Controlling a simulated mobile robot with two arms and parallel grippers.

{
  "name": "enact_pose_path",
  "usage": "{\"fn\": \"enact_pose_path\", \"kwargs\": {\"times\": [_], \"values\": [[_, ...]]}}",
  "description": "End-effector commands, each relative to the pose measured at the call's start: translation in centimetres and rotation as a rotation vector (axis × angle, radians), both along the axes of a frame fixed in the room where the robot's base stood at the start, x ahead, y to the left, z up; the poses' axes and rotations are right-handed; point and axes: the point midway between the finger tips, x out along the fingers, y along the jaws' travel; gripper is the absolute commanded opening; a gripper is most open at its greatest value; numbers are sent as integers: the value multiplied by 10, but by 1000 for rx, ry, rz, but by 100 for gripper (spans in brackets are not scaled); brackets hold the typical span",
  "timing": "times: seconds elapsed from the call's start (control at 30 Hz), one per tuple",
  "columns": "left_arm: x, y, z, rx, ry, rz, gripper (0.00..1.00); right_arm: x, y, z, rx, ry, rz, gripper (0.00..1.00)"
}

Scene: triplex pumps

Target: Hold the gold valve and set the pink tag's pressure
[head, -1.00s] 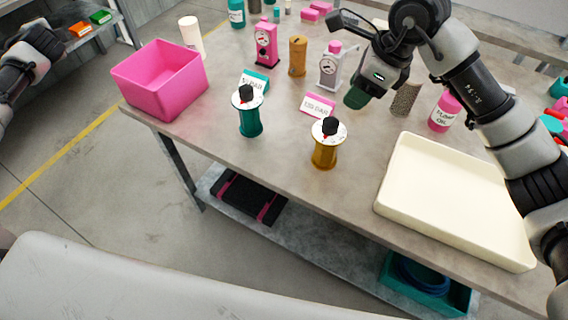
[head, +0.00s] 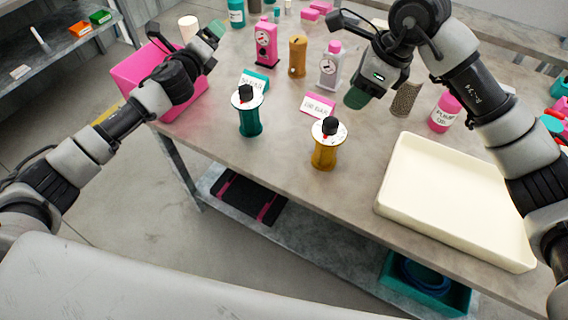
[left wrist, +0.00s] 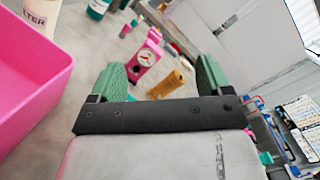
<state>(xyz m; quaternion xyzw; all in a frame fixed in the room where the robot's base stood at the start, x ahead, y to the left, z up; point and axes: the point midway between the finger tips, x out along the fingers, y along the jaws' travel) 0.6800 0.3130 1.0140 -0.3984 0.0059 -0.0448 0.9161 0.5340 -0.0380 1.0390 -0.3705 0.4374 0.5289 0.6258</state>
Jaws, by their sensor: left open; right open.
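The gold valve (head: 324,155) stands upright near the table's front edge in the head view, with a white dial and black knob (head: 330,126) on top. The pink tag (head: 318,105) stands just behind it; its print is too small to read surely. My left gripper (head: 207,36) is above the pink bin, well left of the valve. In the left wrist view its green fingers (left wrist: 160,78) are apart with nothing held between them. My right gripper (head: 357,97) is open, above the table behind and right of the gold valve; one green finger shows clearly.
A teal valve (head: 250,121) with a teal tag (head: 255,80) stands left of the gold one. A pink pump (head: 265,44), gold cylinder (head: 297,56) and white pump (head: 330,68) stand behind. The pink bin (head: 183,112) is left, a cream tray (head: 455,215) right.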

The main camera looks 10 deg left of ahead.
Motion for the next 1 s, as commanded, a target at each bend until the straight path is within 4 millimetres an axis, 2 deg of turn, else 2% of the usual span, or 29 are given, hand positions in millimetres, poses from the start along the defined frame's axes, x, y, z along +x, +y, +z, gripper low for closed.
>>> {"fn": "enact_pose_path", "kwargs": {"times": [0.03,0.1,0.23,0.27,0.3,0.4,0.6,0.7,0.8,0.9,1.0], "values": [[-9,-32,-3,31,-28,-66,79,0,0,0,0,0,0,43],[-24,-71,-2,90,-83,-151,79,0,0,0,0,0,0,43],[-60,-139,3,202,-213,-289,79,0,0,0,0,0,0,43],[-72,-153,0,236,-243,-320,79,0,0,0,0,0,0,43],[-87,-167,-13,292,-269,-361,79,0,0,0,0,0,0,43],[-120,-186,-58,437,-293,-455,79,0,0,0,0,0,0,43],[-179,-214,-121,647,-333,-609,79,0,0,0,0,0,0,43],[-199,-222,-140,709,-343,-660,79,0,0,0,0,0,0,43],[-211,-226,-151,744,-350,-690,79,0,0,0,0,0,0,43],[-212,-231,-154,760,-355,-701,79,0,0,0,0,0,0,43],[-205,-239,-154,762,-357,-703,79,0,0,0,0,0,0,43]]}}
